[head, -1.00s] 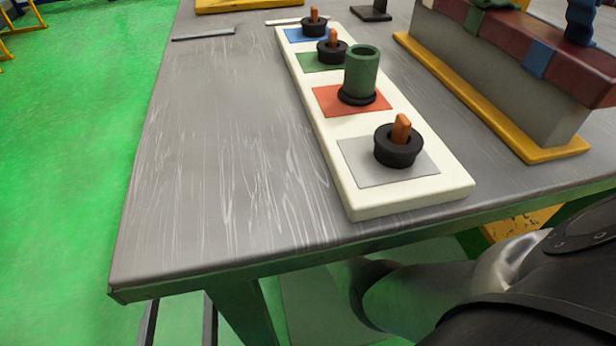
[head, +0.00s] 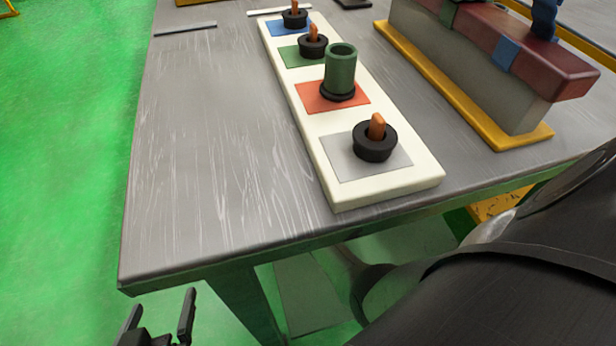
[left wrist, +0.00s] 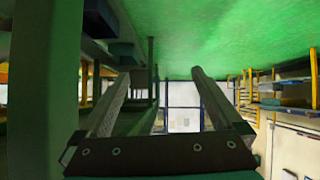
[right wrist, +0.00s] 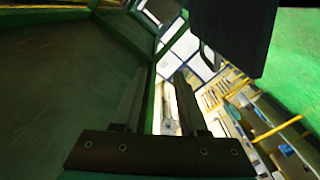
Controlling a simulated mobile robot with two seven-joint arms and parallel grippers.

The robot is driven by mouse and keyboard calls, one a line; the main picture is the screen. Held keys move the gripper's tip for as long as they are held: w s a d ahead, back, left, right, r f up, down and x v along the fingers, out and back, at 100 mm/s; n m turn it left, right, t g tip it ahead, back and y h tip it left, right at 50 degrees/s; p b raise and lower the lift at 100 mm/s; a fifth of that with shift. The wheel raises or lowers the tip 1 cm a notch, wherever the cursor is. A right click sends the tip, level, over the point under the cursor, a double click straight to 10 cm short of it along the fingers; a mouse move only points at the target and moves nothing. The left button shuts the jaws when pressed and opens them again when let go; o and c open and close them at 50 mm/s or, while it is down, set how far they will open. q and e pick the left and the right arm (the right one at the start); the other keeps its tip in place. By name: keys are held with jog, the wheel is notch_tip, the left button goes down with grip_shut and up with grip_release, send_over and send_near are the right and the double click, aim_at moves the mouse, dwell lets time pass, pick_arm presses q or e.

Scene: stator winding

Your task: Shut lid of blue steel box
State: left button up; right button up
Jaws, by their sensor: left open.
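I cannot make out a blue steel box or its lid in any view. My left gripper (head: 162,308) is at the bottom left of the head view, below the table's front left corner. Its two fingers stand apart, with nothing between them; the left wrist view shows the same open fingers (left wrist: 166,72). My right gripper is not in the head view. In the right wrist view its fingers (right wrist: 163,75) have a gap between them and hold nothing.
The grey table (head: 220,150) bears a white board (head: 325,170) with coloured squares, black rings and a green cylinder (head: 340,70). A grey block on a yellow base (head: 480,110) stands at right. Green floor (head: 60,180) lies free at left. Shelving (left wrist: 285,85) shows in the left wrist view.

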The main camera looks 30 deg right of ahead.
jog(key=p+v, duration=0.1)
jog(key=v, duration=0.1)
jog(key=shift+s+a, duration=0.15)
jog(key=shift+s, duration=0.25)
pick_arm(q)
jog(key=s+a+g+y+p, duration=0.2)
jog(key=s+a+g+y, duration=0.1)
jog(key=s+a+g, duration=0.2)
jog(key=shift+s+a+n+g, duration=0.2)
jog(key=shift+a+n+g, duration=0.1)
jog(key=shift+a, duration=0.6)
pick_arm(e)
jog(key=v, duration=0.6)
jog(key=shift+s, duration=0.25)
